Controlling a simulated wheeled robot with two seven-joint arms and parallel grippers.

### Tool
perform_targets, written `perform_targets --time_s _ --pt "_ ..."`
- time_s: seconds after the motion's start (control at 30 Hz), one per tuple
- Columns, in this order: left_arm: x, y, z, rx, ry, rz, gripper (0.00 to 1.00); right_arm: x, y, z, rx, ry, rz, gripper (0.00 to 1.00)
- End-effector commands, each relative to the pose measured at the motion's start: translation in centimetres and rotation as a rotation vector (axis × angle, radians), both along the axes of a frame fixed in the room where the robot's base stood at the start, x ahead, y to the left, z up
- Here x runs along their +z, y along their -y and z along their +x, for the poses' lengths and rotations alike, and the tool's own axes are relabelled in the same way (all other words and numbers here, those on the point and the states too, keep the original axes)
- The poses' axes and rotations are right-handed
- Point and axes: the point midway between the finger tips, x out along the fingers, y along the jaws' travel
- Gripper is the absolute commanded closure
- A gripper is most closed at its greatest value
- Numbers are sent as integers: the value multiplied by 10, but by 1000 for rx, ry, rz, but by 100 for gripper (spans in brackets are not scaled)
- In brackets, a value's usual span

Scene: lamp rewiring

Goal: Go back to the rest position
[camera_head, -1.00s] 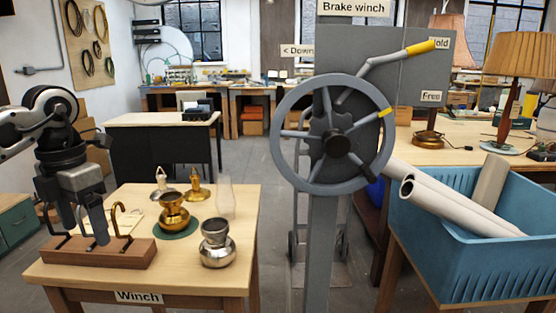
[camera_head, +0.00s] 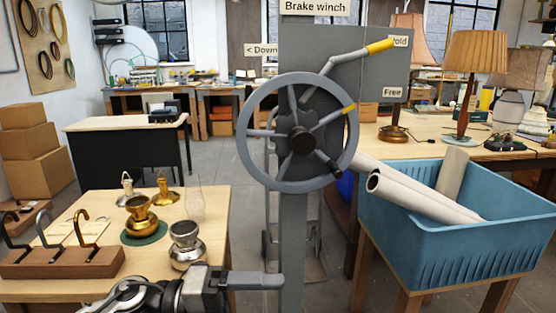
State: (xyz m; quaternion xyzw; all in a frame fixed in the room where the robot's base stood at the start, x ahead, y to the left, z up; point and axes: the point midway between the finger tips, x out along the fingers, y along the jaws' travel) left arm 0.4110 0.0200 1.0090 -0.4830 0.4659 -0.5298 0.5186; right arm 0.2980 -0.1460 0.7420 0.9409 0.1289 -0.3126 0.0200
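My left gripper (camera_head: 268,281) is low in the picture, in front of the wooden table (camera_head: 220,245), its fingers pointing right. It is seen from the side, so whether the fingers are apart is unclear; nothing shows in them. The brake winch has a grey spoked wheel (camera_head: 245,130) on a post, with a yellow-tipped lever (camera_head: 335,62) up towards the "Hold" sign. The gripper is below the wheel and apart from it. My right gripper is out of view.
A wooden block (camera_head: 60,264) with three hooks, brass lamp parts (camera_head: 138,215) and a silver lamp base (camera_head: 186,250) stand on the table. A blue crate (camera_head: 450,235) with pale tubes is at right. Grey floor shows between.

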Motion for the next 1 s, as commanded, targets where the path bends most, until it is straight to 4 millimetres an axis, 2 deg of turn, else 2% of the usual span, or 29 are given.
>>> perform_targets --time_s 0.07,0.17,0.27,0.33,0.43,0.5,0.6,0.7,0.8,1.0 --pt "0 8 1 141 -188 -204 21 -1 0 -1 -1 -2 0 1" --pt "-13 -3 14 354 -443 -408 21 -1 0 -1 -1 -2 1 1" --pt "-48 -28 22 588 -728 -562 21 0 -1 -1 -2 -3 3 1" --pt "-87 -51 18 761 -942 -639 21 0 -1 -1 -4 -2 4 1" --pt "-150 -82 -5 1000 -1246 -701 21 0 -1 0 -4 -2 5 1" --pt "-188 -97 -29 1131 -1421 -715 21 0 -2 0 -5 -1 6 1" --pt "-227 -112 -64 1271 -1615 -714 21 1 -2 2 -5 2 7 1" --pt "-251 -120 -92 1359 -1742 -702 21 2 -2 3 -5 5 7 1" --pt "-262 -124 -107 1402 -1807 -695 21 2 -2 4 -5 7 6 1" --pt "-264 -124 -110 1410 -1820 -693 21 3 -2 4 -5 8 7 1"
